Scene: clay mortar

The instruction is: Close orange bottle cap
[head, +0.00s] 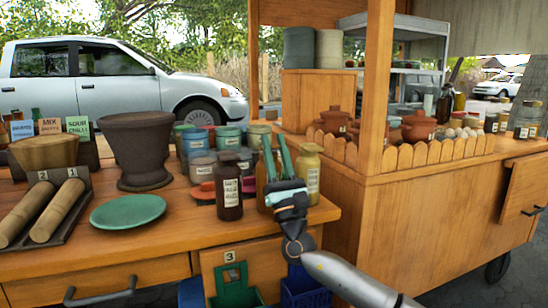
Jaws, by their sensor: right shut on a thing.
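My right gripper (278,150) reaches in from the lower right, its green fingers pointing up and away over the table's right end. It is shut on an orange-brown bottle (262,178), which is mostly hidden behind the fingers and wrist. The bottle stands between a dark brown bottle and a yellowish jar. Its mouth and cap cannot be made out. An orange-red flat piece (205,190) lies on the table left of the dark bottle; I cannot tell whether it is a cap. My left gripper is not in view.
The dark brown bottle (229,190) and yellowish jar (306,172) stand close beside the gripper. Several lidded jars (198,160) crowd behind. A clay mortar (138,150), green plate (128,211) and wooden rollers (40,212) stand left. A wooden post (375,90) rises at right.

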